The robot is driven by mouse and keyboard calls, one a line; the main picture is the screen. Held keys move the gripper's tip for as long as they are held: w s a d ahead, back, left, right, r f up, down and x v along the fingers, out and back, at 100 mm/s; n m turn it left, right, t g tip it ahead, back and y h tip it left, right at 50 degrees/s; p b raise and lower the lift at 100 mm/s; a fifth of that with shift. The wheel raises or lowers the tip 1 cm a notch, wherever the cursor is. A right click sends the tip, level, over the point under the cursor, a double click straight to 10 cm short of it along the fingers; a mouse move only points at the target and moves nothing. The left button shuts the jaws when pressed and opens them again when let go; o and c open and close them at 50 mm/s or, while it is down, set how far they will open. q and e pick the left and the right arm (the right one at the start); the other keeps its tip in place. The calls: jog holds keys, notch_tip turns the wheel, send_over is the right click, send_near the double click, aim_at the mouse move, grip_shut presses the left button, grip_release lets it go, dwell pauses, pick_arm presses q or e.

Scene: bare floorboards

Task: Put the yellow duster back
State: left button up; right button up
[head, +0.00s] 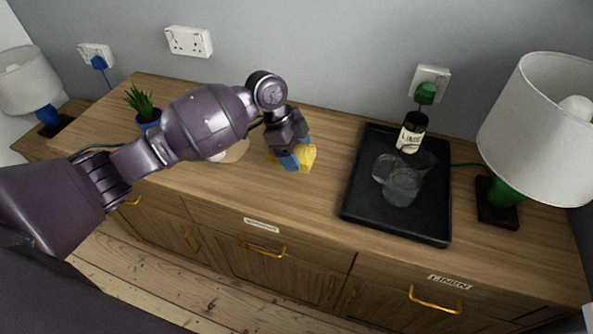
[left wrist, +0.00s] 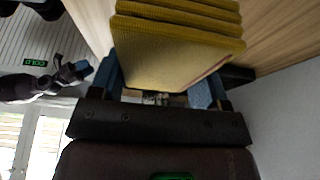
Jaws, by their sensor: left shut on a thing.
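My left gripper (head: 291,160) reaches in from the left over the middle of the wooden sideboard top. It is shut on the yellow duster (head: 307,157), which shows at the blue fingertips. In the left wrist view the duster (left wrist: 180,45) is a folded, layered yellow cloth held between the blue fingers (left wrist: 160,90). I cannot tell whether the duster touches the sideboard top.
A black tray (head: 355,207) holding a bottle (head: 411,133) and a glass jug (head: 402,186) is right of the duster. A lamp (head: 540,120) stands far right, a potted plant (head: 143,105) at left. A round pale mat (head: 236,152) lies partly behind my arm. Drawers below carry labels.

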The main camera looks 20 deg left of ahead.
aim_at(301, 180)
pick_arm(q)
jog(key=shift+f, duration=0.85)
notch_tip(301, 180, down, 5)
jog(key=shift+r+b, duration=0.1)
jog(key=shift+b, duration=0.4)
jog(key=shift+f, duration=0.2)
jog(key=shift+f, duration=0.1)
jog(key=o, duration=0.8)
jog(key=shift+a+r, duration=0.15)
jog(key=shift+r, duration=0.3)
jog(key=p+v, duration=0.1)
jog(key=v, duration=1)
jog(key=shift+r+p, duration=0.15)
jog(key=shift+p, duration=0.15)
